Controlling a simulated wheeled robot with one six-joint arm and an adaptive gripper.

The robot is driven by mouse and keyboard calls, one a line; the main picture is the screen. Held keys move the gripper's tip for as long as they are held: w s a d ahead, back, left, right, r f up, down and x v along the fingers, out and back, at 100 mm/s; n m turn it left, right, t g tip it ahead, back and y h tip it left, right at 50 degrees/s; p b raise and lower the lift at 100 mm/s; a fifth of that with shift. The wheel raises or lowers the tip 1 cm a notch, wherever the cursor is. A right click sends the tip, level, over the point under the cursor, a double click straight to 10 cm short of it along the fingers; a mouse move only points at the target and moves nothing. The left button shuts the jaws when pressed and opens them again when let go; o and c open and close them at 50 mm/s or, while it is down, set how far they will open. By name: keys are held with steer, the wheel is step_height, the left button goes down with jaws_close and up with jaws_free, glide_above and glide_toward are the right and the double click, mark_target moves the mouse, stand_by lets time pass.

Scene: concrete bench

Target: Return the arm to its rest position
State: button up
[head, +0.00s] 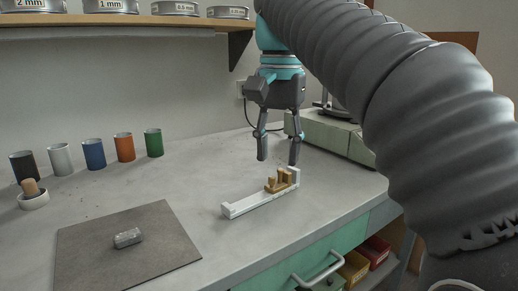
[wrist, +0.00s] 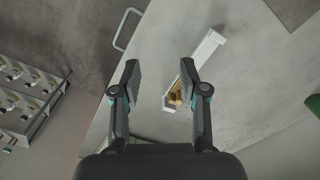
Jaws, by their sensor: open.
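My gripper (head: 277,160) points down above the bench, with its two fingers apart and nothing between them. It hangs above and slightly behind the right end of a white L-shaped holder (head: 243,206) with small tan wooden pieces (head: 282,180) at that end. In the wrist view my gripper (wrist: 160,75) is also open, and the white holder (wrist: 208,45) lies below, partly hidden by the right finger.
A dark mat (head: 90,245) with a grey metal block (head: 127,238) lies at front left. Several coloured cups (head: 94,154) and a white mortar (head: 34,200) stand at back left. A pale green machine (head: 335,135) is behind right. A shelf (head: 120,20) with sieves hangs above.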

steer(key=s+d+f+n+t, duration=0.1)
steer(key=s+d+f, duration=0.3)
steer(key=f, duration=0.5)
steer(key=s+d+f+n+t, duration=0.2)
steer(key=s+d+f, duration=0.2)
steer(key=f, duration=0.5)
steer(key=s+d+f+n+t, duration=0.1)
steer(key=s+d+f, duration=0.3)
steer(key=f, duration=0.5)
steer(key=shift+s+d+t, duration=0.15)
steer(key=shift+s+t, duration=0.65)
steer(key=shift+s, duration=0.35)
